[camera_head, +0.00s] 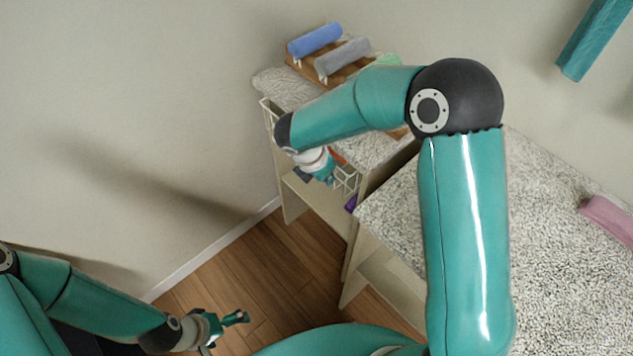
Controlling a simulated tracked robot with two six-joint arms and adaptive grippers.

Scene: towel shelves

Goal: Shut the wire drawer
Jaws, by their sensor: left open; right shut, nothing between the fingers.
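The white wire drawer (347,181) is in the shelf unit under a speckled top, in the middle of the head view. My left gripper (226,330) is open and empty, low over the wooden floor, well apart from the drawer.
Rolled blue (314,40) and grey (342,58) towels lie on a wooden rack on the shelf top. A speckled counter (560,260) fills the right, with a pink towel (608,216). A teal towel (595,38) hangs upper right. The floor (265,270) between my arms is clear.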

